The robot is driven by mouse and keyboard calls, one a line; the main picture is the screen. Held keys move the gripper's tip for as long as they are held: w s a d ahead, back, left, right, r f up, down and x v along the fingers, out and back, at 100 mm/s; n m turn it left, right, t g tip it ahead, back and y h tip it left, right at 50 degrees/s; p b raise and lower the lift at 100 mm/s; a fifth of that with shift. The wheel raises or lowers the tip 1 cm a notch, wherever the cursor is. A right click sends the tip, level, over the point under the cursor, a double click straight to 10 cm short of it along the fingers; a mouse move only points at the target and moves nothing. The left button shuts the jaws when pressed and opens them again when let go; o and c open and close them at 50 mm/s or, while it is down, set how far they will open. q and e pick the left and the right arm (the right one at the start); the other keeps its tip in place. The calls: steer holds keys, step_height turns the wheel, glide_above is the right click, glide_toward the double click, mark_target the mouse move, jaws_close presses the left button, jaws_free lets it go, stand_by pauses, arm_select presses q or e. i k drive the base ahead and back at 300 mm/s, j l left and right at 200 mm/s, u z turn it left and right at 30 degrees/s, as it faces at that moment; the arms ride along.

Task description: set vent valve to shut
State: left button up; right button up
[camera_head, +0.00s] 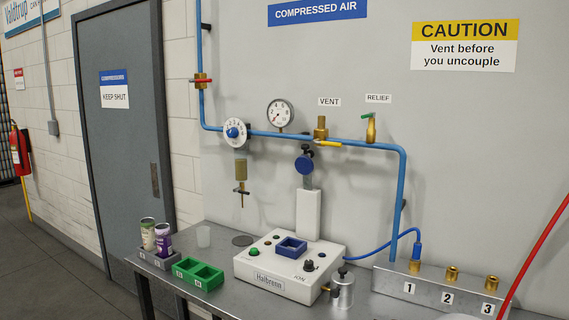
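The vent valve (321,129) is a brass fitting on the blue air pipe, below the small VENT label (329,101). Its yellow lever (328,143) lies roughly along the pipe and points to the right. Neither of my grippers shows in the head view, and nothing touches the valve.
A relief valve (371,128) with a green lever stands to the right. A pressure gauge (280,114) and a blue-knobbed regulator (235,132) are to the left. Below, the metal bench (208,290) carries a white printing machine (268,283), a green tray (190,280) and cans. A red hose (534,241) crosses the right edge.

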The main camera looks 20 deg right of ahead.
mark_target(317, 141)
steer(key=z, duration=1.1)
